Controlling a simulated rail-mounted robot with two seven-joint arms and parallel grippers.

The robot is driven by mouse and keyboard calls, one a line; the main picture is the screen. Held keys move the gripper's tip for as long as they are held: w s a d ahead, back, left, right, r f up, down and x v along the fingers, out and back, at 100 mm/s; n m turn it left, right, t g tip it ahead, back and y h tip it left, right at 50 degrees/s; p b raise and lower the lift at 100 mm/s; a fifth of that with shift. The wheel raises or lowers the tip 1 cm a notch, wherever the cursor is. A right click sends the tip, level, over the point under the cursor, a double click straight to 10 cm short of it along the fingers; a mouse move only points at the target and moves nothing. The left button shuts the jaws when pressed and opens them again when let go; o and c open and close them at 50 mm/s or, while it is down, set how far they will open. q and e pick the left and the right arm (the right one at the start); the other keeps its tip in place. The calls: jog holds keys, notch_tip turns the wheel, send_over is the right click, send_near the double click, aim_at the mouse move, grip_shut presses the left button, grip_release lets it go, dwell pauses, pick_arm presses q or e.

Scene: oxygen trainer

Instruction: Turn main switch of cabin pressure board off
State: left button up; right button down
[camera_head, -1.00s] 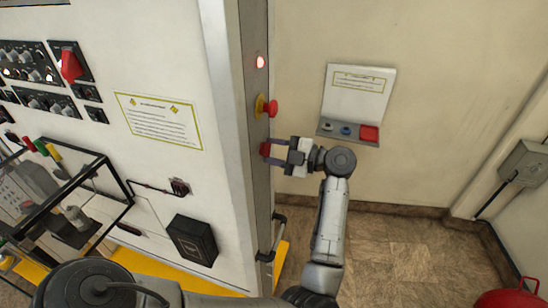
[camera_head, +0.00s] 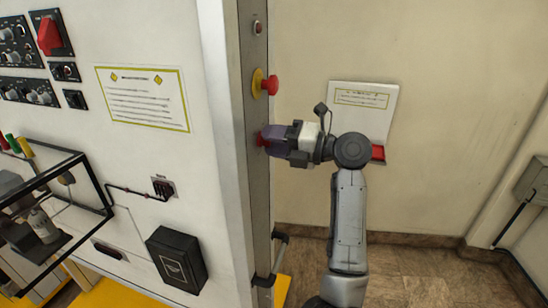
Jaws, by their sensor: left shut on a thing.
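The cabin pressure board's narrow grey metal edge strip (camera_head: 256,200) stands upright in the middle of the view. A red switch (camera_head: 263,138) sits on it, mostly hidden by my left gripper (camera_head: 272,140). The gripper is shut on this switch, and its fingers look rolled about their own axis. Above it is a red mushroom button on a yellow base (camera_head: 270,85). A small round indicator lamp (camera_head: 258,28) near the top of the strip looks dark. My right gripper is not in view.
A white sign stand (camera_head: 364,105) with a red part is on the wall behind my arm. A black box (camera_head: 177,258) and a framed glass case (camera_head: 60,200) are on the left panel. The floor at right is clear.

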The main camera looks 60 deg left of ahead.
pick_arm(q)
jog(key=shift+n+b, duration=2.45)
jog(key=shift+n, duration=0.05)
jog(key=o, duration=0.9)
jog(key=v, duration=1.4)
jog(key=shift+a, duration=0.1)
